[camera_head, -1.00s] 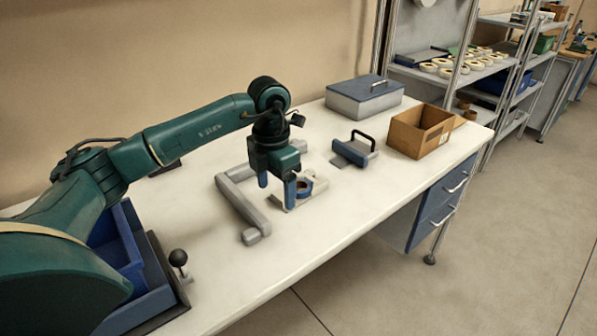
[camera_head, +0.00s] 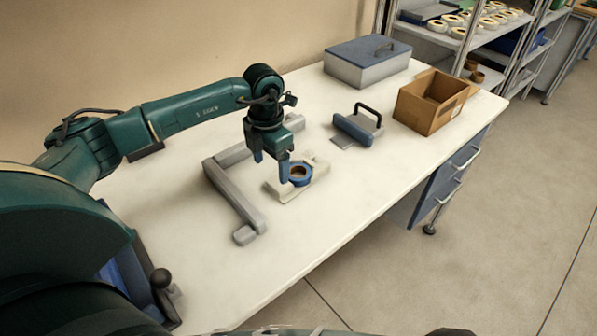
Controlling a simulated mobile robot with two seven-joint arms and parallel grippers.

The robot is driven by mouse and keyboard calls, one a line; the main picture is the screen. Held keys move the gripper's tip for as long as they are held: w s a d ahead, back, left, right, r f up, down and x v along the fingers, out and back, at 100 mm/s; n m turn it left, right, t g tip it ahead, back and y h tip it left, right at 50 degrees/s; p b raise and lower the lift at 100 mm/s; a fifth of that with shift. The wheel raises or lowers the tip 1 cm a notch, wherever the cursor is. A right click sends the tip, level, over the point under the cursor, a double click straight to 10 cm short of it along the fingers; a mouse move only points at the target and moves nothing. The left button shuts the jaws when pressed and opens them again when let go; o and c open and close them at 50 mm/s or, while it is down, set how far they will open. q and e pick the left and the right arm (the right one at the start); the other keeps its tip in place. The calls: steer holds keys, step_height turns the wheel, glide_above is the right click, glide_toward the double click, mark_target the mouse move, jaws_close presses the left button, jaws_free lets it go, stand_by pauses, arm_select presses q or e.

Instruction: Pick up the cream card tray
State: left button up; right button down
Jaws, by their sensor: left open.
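The cream card tray (camera_head: 284,193) lies flat on the white workbench, right of a grey U-shaped frame. A blue tape reel (camera_head: 300,181) with a brown core sits on the tray. My left gripper (camera_head: 271,168) points down at the tray's left and back side, with its two blue fingers apart. Nothing shows between the fingers. The nearer fingertip overlaps the tray's left part in the picture, beside the reel; I cannot tell whether it touches. The gripper hides part of the tray's back left. My right gripper is out of view.
The grey frame (camera_head: 236,195) stands close left of the tray. The workbench (camera_head: 345,215) is clear in front of the tray.

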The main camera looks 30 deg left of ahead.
mark_target(276, 185)
arm_select(q)
steer(key=shift+w+d+f+p, duration=0.15)
steer(key=shift+f+p, duration=0.15)
steer(key=shift+f, duration=0.75)
steer(key=shift+s+d+f+p, duration=0.1)
steer(key=shift+f+p, duration=0.15)
steer(key=shift+f, duration=0.8)
steer(key=shift+w+d+f+p, duration=0.15)
steer(key=shift+f+p, duration=0.15)
steer(key=shift+f, duration=0.75)
steer(key=shift+c, duration=0.2)
steer(key=shift+r, duration=0.1)
steer(key=c, duration=1.1)
steer(key=shift+c, duration=0.2)
